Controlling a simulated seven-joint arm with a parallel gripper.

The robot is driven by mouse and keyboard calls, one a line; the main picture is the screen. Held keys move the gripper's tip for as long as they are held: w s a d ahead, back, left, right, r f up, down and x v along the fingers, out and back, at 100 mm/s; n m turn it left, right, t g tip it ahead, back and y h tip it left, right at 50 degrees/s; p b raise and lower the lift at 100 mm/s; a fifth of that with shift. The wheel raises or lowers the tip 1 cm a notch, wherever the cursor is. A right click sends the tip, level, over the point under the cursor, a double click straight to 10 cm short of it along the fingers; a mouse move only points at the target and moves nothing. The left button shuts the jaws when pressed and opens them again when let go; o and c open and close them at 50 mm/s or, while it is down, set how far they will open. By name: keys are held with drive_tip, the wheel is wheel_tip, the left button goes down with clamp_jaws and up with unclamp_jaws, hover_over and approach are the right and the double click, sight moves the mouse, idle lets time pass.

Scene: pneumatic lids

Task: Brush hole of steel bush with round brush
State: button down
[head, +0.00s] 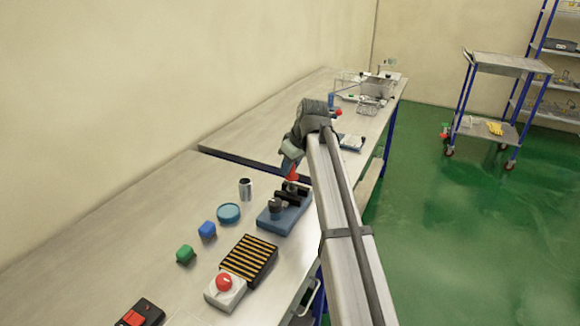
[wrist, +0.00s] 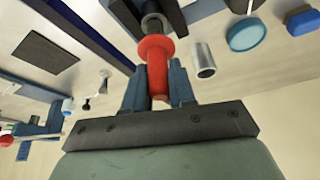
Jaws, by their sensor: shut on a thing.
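My gripper (wrist: 156,78) is shut on the red handle of the round brush (wrist: 157,62), which shows between its two fingers in the wrist view. In the head view the red handle (head: 292,174) hangs below my gripper, over the far end of a blue fixture (head: 288,222) with black clamp parts. A grey ring, perhaps the steel bush (wrist: 153,20), lies just beyond the handle's flange in the wrist view. The brush's working end is hidden, so I cannot tell whether it is in the hole. A separate silver cylinder (head: 246,189) stands left of the fixture; it also shows in the wrist view (wrist: 203,60).
A round blue lid (head: 229,212), a blue block (head: 207,230) and a green block (head: 185,254) lie on the workbench (head: 130,243). A black-and-yellow striped block (head: 249,260) and a red button box (head: 224,288) are nearer. The bench toward the wall is clear.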

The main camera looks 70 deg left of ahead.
drive_tip(key=shift+r, duration=3.2)
